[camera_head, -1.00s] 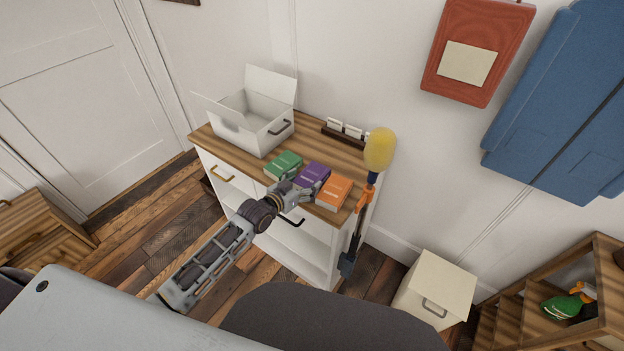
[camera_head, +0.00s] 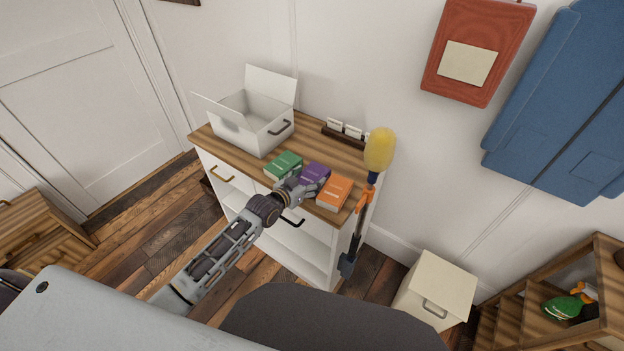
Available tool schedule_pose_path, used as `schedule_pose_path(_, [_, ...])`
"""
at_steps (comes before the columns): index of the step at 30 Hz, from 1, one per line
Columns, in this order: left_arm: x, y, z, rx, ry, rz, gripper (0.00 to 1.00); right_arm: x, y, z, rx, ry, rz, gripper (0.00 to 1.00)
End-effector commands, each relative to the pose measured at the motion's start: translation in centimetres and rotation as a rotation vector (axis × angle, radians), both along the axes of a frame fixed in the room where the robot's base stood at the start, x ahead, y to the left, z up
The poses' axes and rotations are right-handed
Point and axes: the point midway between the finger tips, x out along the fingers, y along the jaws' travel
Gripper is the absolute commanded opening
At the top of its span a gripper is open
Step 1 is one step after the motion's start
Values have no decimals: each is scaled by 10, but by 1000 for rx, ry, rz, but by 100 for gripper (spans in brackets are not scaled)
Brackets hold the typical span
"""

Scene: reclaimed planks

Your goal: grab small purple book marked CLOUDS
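The small purple book (camera_head: 316,172) lies on the wooden top of a white cabinet, between a green book (camera_head: 284,165) and an orange book (camera_head: 335,192). Its lettering is too small to read. My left gripper (camera_head: 309,186) is at the near end of the purple book and hides that part. Its fingers seem to lie on either side of this end; whether they touch it cannot be made out. My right gripper is not in view.
An open white box (camera_head: 252,134) with a dark handle stands at the cabinet's back left. A dark rack with white pieces (camera_head: 345,132) is at the back. A yellow-headed tool (camera_head: 379,151) stands upright by the cabinet's right end. A cream box (camera_head: 436,288) is at lower right.

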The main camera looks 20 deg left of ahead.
Motion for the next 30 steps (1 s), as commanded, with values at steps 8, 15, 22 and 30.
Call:
schedule_pose_path(8, [0, 0, 1, 0, -1, 0, 42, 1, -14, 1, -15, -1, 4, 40])
schedule_pose_path(15, [0, 0, 2, 0, -1, 0, 42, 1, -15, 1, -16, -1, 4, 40])
schedule_pose_path(22, [1, 0, 17, 0, -4, 0, 42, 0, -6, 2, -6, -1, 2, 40])
schedule_pose_path(30, [0, 0, 55, 0, -4, 0, 42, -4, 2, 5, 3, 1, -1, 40])
